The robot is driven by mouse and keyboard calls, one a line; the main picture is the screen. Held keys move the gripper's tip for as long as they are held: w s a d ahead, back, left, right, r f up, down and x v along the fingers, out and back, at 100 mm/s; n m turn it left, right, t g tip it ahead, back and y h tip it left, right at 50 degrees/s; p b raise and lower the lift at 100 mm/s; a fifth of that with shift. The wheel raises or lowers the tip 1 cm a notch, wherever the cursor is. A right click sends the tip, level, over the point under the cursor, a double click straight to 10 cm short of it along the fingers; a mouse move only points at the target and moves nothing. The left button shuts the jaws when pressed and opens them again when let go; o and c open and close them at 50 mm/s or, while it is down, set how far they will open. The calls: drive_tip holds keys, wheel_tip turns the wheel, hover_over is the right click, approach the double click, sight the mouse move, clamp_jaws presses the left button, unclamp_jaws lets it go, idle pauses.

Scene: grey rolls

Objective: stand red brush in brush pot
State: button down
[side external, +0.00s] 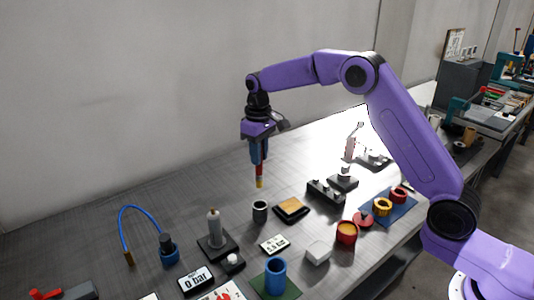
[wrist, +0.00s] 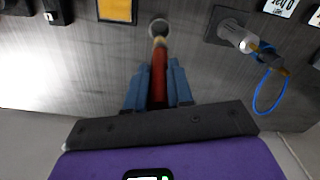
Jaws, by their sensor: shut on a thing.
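The red brush (side external: 259,171) hangs upright below my gripper (side external: 258,157), with its pale yellowish end pointing down. In the wrist view the red brush (wrist: 159,70) lies between the two blue fingers of my gripper (wrist: 158,88), which are shut on it. A small dark grey open cup, which looks like the brush pot (side external: 260,212), stands on the table below the brush. In the wrist view the brush pot (wrist: 158,24) shows just beyond the brush's lower end, which overlaps its near rim. In the side view there is a gap between brush and pot.
A wooden-topped square pad (side external: 291,209) is right of the pot, and a grey bottle on a dark base (side external: 215,238) is left. A blue cup (side external: 276,277) stands in front on a green mat. A red cup (side external: 346,233) stands farther right. The table behind the pot is clear.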

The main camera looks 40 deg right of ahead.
sight(260, 186)
idle(0.3)
drive_tip(key=shift+f, duration=2.9)
drive_tip(key=shift+f, duration=3.25)
drive_tip(key=c, duration=0.9)
unclamp_jaws()
wheel_tip(260, 186, up, 17)
drive_tip(key=shift+r, duration=0.2)
